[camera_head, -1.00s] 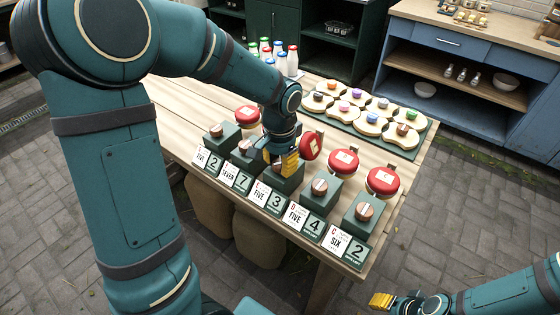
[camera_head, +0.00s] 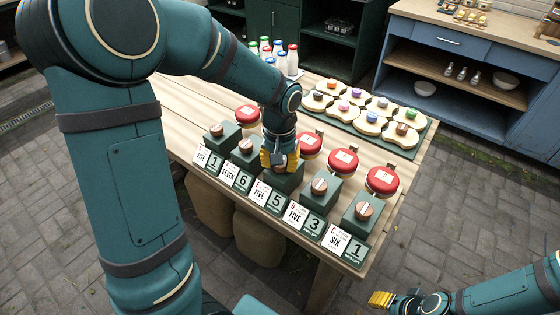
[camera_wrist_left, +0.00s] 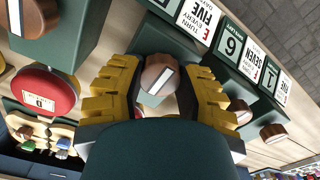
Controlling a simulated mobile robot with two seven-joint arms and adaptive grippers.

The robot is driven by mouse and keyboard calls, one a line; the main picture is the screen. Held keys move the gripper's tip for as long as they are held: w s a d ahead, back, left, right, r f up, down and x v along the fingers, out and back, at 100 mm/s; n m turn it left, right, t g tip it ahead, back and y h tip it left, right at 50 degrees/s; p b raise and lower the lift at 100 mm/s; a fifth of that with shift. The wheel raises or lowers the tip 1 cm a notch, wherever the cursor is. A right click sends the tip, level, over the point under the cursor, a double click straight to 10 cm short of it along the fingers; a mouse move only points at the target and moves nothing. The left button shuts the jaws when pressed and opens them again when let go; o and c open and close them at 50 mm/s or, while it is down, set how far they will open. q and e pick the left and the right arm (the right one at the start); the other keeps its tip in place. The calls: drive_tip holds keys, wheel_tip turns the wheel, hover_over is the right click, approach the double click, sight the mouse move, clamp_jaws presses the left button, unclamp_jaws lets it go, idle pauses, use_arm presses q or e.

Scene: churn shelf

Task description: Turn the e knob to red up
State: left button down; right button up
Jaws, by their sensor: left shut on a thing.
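The e knob is brown and round with a pale stripe. In the left wrist view this knob (camera_wrist_left: 158,76) sits on a dark green block, behind a card reading FIVE (camera_wrist_left: 204,12) with what looks like an E. My left gripper (camera_head: 280,161) has its yellow fingers on either side of the knob and is shut on it. The stripe is tilted in the wrist view; no red mark shows on the visible face. In the head view the fingers mostly hide the knob. Its counter (camera_head: 276,202) shows 5. My right gripper (camera_head: 382,299) is far off at lower right.
Similar stations stand on both sides, with knobs (camera_head: 319,186) and (camera_head: 246,146) close by. Red discs (camera_head: 308,145) and (camera_head: 344,162) stand behind them. A green tray (camera_head: 424,128) of pale boards and bottles (camera_head: 292,61) are farther back.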

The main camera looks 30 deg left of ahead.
idle(0.3)
use_arm(q)
drive_tip(key=c, duration=0.5)
unclamp_jaws()
drive_tip(key=shift+r, duration=0.35)
wheel_tip(320, 180, up, 11)
drive_tip(key=shift+r, duration=0.15)
drive_tip(key=shift+s, duration=0.1)
